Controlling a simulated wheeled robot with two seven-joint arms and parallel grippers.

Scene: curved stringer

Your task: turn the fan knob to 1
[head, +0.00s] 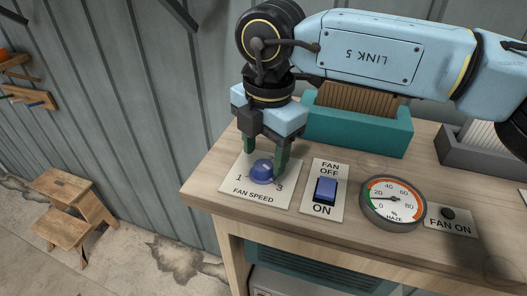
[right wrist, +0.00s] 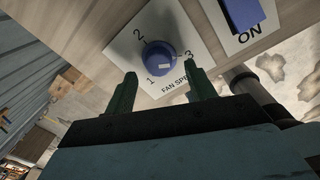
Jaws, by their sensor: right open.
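The blue round fan knob (head: 262,174) sits on a white FAN SPEED plate (head: 243,186) near the table's front left corner. In the head view, 1 and 3 show beside it. In the right wrist view the knob (right wrist: 157,55) shows with 1, 2 and 3 around it. A small white mark on it faces the camera side; I cannot tell which number it points to. My right gripper (head: 263,164) is open, pointing down, with its green fingers on either side of the knob. I cannot tell if they touch it. My left gripper is not in view.
Right of the knob plate is a FAN OFF/ON plate with a blue rocker switch (head: 325,190). Further right are a round haze gauge (head: 393,201) and a FAN ON indicator (head: 448,214). A teal box (head: 358,131) with a pleated filter stands behind. A wooden step stool (head: 75,209) stands at left.

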